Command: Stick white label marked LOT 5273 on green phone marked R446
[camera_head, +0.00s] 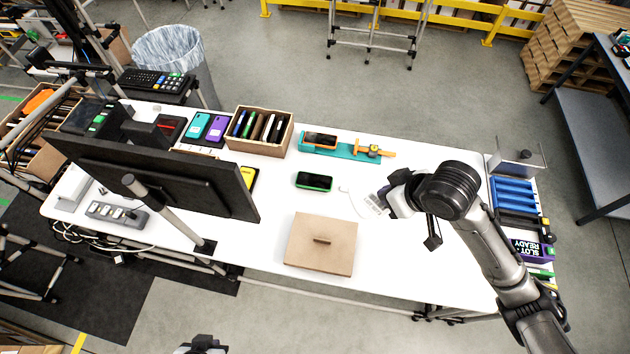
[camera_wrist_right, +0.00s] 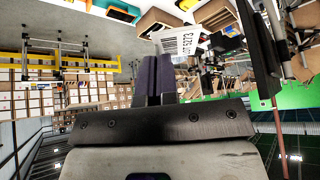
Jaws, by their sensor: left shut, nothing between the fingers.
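A phone with a black screen and green edges (camera_head: 314,181) lies flat on the white table in the head view; no R446 marking is readable. A white label (camera_wrist_right: 181,43) with a barcode and LOT 5273 shows upside down at the fingertips of my right gripper (camera_wrist_right: 160,62). The label also shows in the head view (camera_head: 374,204), and my right gripper (camera_head: 388,197) is shut on it, to the right of the phone and apart from it. My left gripper (camera_head: 203,346) is only partly in view at the bottom edge, shut and empty, away from the table.
Behind are a teal fixture (camera_head: 345,148) and a wooden box of phones (camera_head: 258,146). A monitor (camera_head: 150,175) blocks the left. Blue trays (camera_head: 514,192) stand at the right. White table is bare around the phone.

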